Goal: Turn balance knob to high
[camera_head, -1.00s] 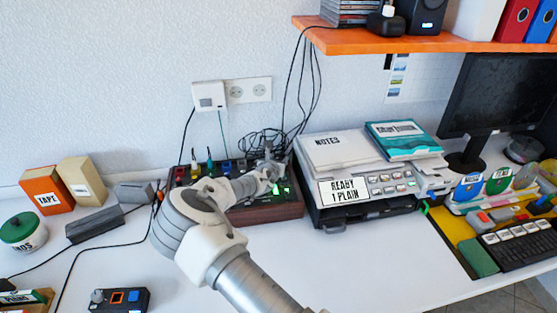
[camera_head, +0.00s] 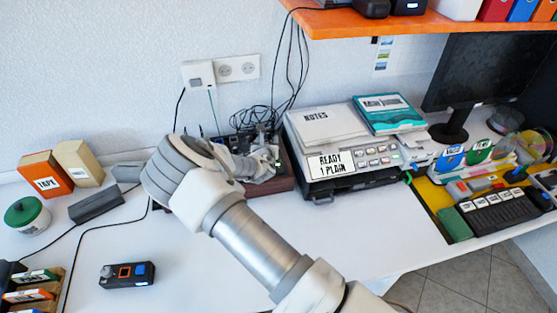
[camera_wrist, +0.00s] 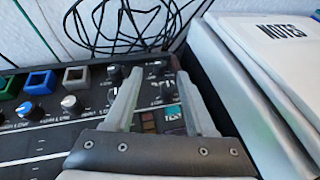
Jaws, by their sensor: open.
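A dark mixer-like panel (camera_wrist: 35,145) with several knobs fills the left and middle of the wrist view. In the head view, its reddish-brown side (camera_head: 284,178) shows behind my arm. A white-topped knob (camera_wrist: 69,103) and a blue-topped knob (camera_wrist: 28,110) sit on the panel. Small dark knobs (camera_wrist: 115,72) with pale marks stand near the fingers. The labels are too small to read, so I cannot tell which knob is balance. My gripper (camera_wrist: 159,75) is open above the panel's right end, with dark knobs showing between its fingers. It also shows in the head view (camera_head: 266,158).
A machine with a NOTES pad (camera_head: 325,120) stands close right of the panel. Black cables (camera_wrist: 125,25) lie behind it. A small black box (camera_head: 127,275) with a grey knob lies at the front left. An orange shelf (camera_head: 390,22) hangs above.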

